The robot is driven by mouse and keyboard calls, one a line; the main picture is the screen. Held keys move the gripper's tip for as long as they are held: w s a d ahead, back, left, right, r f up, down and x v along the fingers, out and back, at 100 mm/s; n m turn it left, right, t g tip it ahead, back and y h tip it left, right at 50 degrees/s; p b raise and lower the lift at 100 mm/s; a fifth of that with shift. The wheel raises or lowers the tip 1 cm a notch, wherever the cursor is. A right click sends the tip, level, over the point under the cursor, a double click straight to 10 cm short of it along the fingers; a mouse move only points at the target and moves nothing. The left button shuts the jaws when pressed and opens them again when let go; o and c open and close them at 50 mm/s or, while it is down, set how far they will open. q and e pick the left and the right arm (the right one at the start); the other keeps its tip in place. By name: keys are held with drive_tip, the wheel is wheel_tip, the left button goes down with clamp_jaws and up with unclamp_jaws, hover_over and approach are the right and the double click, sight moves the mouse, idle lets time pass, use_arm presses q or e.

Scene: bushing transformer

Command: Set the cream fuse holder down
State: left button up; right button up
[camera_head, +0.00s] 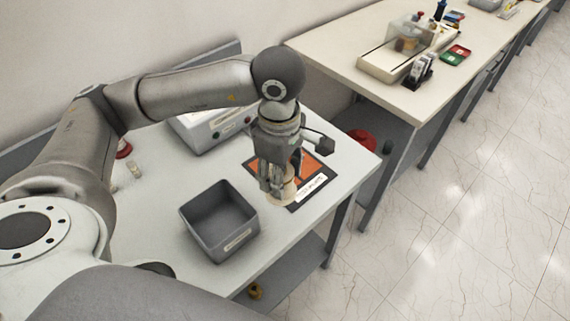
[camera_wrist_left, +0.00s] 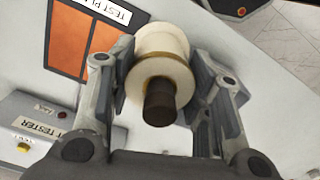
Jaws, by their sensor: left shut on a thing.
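The cream fuse holder (camera_wrist_left: 162,70) is a spool-shaped piece with a dark end, held between the fingers of my left gripper (camera_wrist_left: 165,85) in the left wrist view. In the head view the left gripper (camera_head: 278,180) points down, shut on the cream fuse holder (camera_head: 282,193), at the front-left part of the orange and black test plate (camera_head: 317,170). The plate also shows in the left wrist view (camera_wrist_left: 70,40). I cannot tell whether the holder touches the surface below. My right gripper is not in view.
A grey open bin (camera_head: 220,222) stands left of the gripper on the white table (camera_head: 165,235). A tester box (camera_head: 212,127) stands behind; it also shows in the left wrist view (camera_wrist_left: 38,125). The table's right edge is close.

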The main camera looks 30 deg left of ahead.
use_arm(q)
drive_tip(key=n, duration=0.4)
drive_tip(key=shift+w+a+r+n, duration=0.1)
drive_tip(key=shift+w+r+n, duration=0.05)
drive_tip(key=shift+r+n, duration=0.25)
drive_tip(key=n, duration=0.4)
drive_tip(key=shift+w+a+r+n, duration=0.1)
drive_tip(key=shift+r+n, duration=0.2)
drive_tip(key=shift+r, duration=0.05)
drive_tip(key=n, duration=0.4)
drive_tip(key=shift+w+a+r+n, duration=0.1)
drive_tip(key=shift+a+r+n, duration=0.05)
drive_tip(key=shift+r+n, duration=0.25)
drive_tip(key=n, duration=0.4)
drive_tip(key=shift+w+a+r+n+p, duration=0.1)
drive_tip(key=shift+a+r+n+p, duration=0.15)
drive_tip(key=shift+n+p, duration=0.15)
drive_tip(key=w+a+f+p, duration=0.1)
drive_tip(key=w+f+p, duration=0.1)
drive_tip(key=w+f, duration=0.2)
drive_tip(key=w+a+f+p, duration=0.2)
drive_tip(key=w+f, duration=0.2)
drive_tip(key=w+a+f+p, duration=0.2)
drive_tip(key=w+f, duration=0.2)
drive_tip(key=w, duration=0.1)
drive_tip(key=shift+a+f+p, duration=0.15)
drive_tip(key=shift+p, duration=0.15)
drive_tip(key=shift+f, duration=0.3)
